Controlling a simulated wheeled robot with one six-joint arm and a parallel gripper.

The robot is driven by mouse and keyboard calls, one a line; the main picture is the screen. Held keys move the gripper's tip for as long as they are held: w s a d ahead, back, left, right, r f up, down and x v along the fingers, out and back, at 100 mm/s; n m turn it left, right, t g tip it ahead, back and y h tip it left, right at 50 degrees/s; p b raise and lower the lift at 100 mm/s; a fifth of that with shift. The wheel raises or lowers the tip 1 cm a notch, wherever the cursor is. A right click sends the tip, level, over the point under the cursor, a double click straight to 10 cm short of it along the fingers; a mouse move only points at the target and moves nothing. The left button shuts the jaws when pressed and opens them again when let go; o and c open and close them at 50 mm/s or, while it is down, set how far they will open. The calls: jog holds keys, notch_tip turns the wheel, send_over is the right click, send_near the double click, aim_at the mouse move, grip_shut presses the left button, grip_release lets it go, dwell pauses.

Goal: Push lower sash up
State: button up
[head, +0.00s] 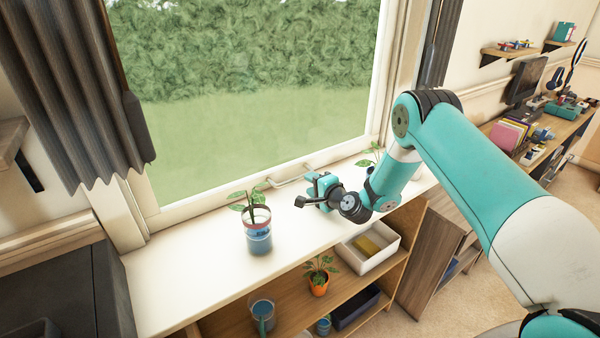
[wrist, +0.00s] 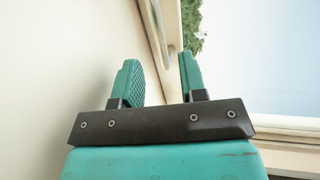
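The window's lower sash (head: 232,192) has a white bottom rail low over the white sill. A pale bar handle (head: 290,177) sits on that rail, left of my gripper (head: 314,190) in the head view. The sash looks down at the sill. My gripper is just in front of the rail, low above the sill. In the wrist view my gripper (wrist: 158,72) has its two teal fingers apart with nothing held between them. A pale frame edge (wrist: 158,38) runs beyond and between the fingertips; I cannot tell contact.
A plant in a blue glass (head: 258,232) stands on the sill (head: 195,262) left of my gripper. Another small plant (head: 371,157) is behind my arm. Shelves below hold a white tray (head: 362,262) and an orange pot (head: 319,282). A grey curtain (head: 75,95) hangs left.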

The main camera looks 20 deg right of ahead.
aim_at(301, 178)
jog(key=p+x, duration=0.1)
jog(key=x, duration=0.5)
jog(key=shift+w+a, duration=0.15)
jog(key=shift+w, duration=0.2)
jog(key=shift+c, duration=0.5)
grip_shut()
